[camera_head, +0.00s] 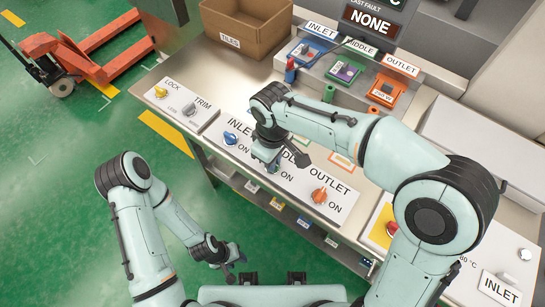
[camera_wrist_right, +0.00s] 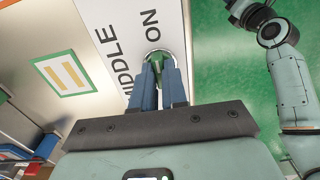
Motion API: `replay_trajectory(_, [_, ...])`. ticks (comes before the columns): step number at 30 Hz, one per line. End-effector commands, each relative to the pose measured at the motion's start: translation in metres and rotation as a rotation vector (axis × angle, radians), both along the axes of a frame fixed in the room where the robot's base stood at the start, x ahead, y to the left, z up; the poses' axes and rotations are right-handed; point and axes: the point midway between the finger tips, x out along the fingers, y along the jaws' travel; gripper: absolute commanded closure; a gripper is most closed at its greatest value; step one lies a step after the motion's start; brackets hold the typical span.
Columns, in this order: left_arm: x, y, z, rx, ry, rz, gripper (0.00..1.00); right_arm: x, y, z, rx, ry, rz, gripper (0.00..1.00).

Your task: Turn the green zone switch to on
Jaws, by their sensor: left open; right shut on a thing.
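The green zone switch (camera_wrist_right: 157,57) is the knob beside the MIDDLE and ON lettering in the right wrist view. My right gripper (camera_wrist_right: 161,75) is shut on it, with a blue finger on each side. The fingers cover part of the knob, and I cannot tell which way it points. In the head view my right gripper (camera_head: 271,160) is over the middle of the white switch panel (camera_head: 345,212) and hides the knob. My left gripper (camera_head: 236,270) is open and empty, low over the green floor in front of the bench.
The blue inlet switch (camera_head: 230,138) and orange outlet switch (camera_head: 319,195) flank the right gripper. A lock and trim panel (camera_head: 180,106) lies left, a cardboard tiles box (camera_head: 246,27) behind. A red pallet truck (camera_head: 85,62) stands on the floor at far left.

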Motion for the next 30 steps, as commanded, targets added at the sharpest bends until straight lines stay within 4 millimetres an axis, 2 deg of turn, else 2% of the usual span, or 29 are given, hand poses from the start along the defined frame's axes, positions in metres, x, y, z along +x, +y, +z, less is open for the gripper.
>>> replay_trajectory(11, [0.0,0.0,0.0,0.0,0.0,0.0,0.57,0.0,0.0,0.0,0.001,0.0,-0.007,1.0])
replay_trajectory(12, [0.0,0.0,0.0,0.0,0.0,0.0,0.57,0.0,0.0,0.0,0.001,0.0,-0.007,0.74])
replay_trajectory(13, [0.0,0.0,0.0,0.0,0.0,0.0,0.57,0.0,0.0,0.0,0.001,0.0,-0.007,0.65])
replay_trajectory(14, [0.0,0.0,0.0,0.0,0.0,0.0,0.57,0.0,0.0,0.0,0.001,0.0,-0.007,0.62])
replay_trajectory(23, [0.0,0.0,0.0,0.0,0.0,0.0,0.57,0.0,0.0,0.002,0.001,-0.001,-0.005,0.62])
replay_trajectory(26, [0.001,0.0,0.002,-0.001,-0.002,0.0,0.57,0.001,0.0,0.01,0.001,-0.002,-0.005,0.62])
replay_trajectory(30, [0.005,0.0,0.007,0.0,-0.006,0.0,0.57,0.001,0.0,0.035,0.003,-0.005,-0.005,0.62])
